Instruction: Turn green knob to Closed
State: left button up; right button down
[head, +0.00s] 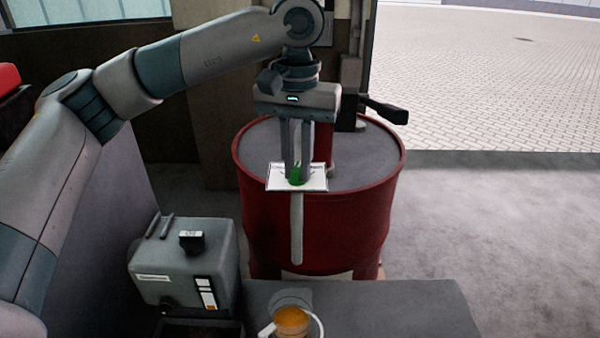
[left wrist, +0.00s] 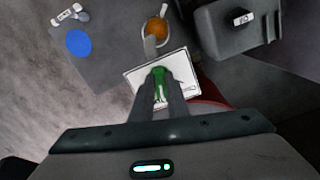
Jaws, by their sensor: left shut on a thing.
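The green knob (head: 296,175) sits on a white label plate (head: 314,184) in front of the red drum's top. My left gripper (head: 296,178) points straight down and is shut on the knob. In the left wrist view the green knob (left wrist: 160,77) shows between the two fingers, over the white plate (left wrist: 182,70). The plate's markings are too small to read, and the fingers cover part of the knob, so I cannot tell its setting. My right gripper is in neither view.
A red drum (head: 262,215) stands behind the plate. A grey pipe (head: 296,230) hangs below the plate. A grey machine box (head: 180,262) is at left, and a jug with orange liquid (head: 291,318) stands on the grey bench (head: 400,310). Open floor lies at right.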

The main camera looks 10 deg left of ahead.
pick_arm(q)
jog(key=n+b, duration=0.1)
jog(key=n, duration=0.2)
jog(key=shift+f, duration=0.2)
jog(key=shift+n+b, duration=0.35)
jog(key=shift+n, duration=0.75)
jog(key=n+b, duration=0.2)
jog(key=n, duration=0.3)
jog(key=shift+s+a+r, duration=0.1)
jog(key=shift+a, duration=0.05)
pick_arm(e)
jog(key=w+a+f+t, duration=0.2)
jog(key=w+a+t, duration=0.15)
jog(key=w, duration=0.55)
pick_arm(q)
jog(key=shift+n, duration=0.5)
jog(key=o, duration=1.5)
jog(key=shift+r, duration=0.1)
jog(key=shift+r+p, duration=0.4)
jog(key=shift+r, duration=0.3)
notch_tip(320, 180, up, 6)
jog(key=p, duration=0.3)
jog(key=shift+f, duration=0.15)
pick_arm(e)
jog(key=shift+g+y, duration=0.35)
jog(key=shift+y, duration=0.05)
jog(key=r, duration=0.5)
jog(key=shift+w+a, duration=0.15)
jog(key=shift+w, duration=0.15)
